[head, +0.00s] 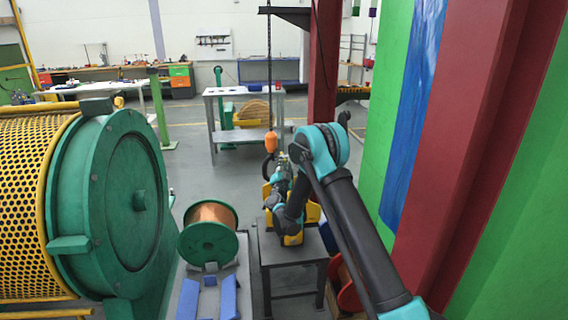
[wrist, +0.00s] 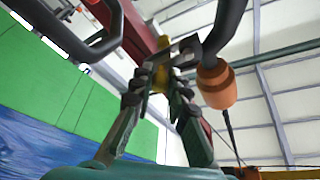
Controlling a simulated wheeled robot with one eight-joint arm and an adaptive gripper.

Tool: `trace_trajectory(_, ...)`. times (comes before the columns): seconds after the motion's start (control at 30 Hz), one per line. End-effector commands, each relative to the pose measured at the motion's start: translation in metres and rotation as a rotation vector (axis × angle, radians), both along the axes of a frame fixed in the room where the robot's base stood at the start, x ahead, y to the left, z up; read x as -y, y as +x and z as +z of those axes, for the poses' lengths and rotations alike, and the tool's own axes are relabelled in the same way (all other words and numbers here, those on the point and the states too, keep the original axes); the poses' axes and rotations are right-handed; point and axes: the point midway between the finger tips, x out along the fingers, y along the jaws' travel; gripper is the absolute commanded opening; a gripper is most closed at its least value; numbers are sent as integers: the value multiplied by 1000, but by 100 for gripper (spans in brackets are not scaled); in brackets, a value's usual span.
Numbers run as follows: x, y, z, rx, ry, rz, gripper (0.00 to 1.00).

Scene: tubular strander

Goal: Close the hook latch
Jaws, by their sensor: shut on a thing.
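The hook hangs on a chain below an orange block (head: 270,142). In the wrist view the dark curved hook (wrist: 228,28) crosses the top, with the orange block (wrist: 216,86) beside it on the right. My gripper (wrist: 161,80) reaches up to the hook, its two fingers close together at the tips. It is shut on a small part at the hook's mouth, which looks like the latch (wrist: 181,47). The fingers partly hide this part, and I cannot tell whether the latch touches the hook tip. In the head view my gripper (head: 280,172) is small, right beside the hook.
A grey table (head: 290,256) stands below my gripper. A green spool with copper wire (head: 210,240) and the large green and yellow strander (head: 125,200) are on the left. A red column (head: 325,60) and green wall panels stand on the right.

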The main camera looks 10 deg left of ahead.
Motion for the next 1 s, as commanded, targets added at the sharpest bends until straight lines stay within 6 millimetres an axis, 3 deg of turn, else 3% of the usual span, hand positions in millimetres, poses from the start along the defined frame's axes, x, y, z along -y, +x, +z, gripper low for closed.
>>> trace_trajectory(0.57,1,1,-2,-14,44,-1,0)
trace_trajectory(1.0,-1,1,-12,-97,334,-1,0)
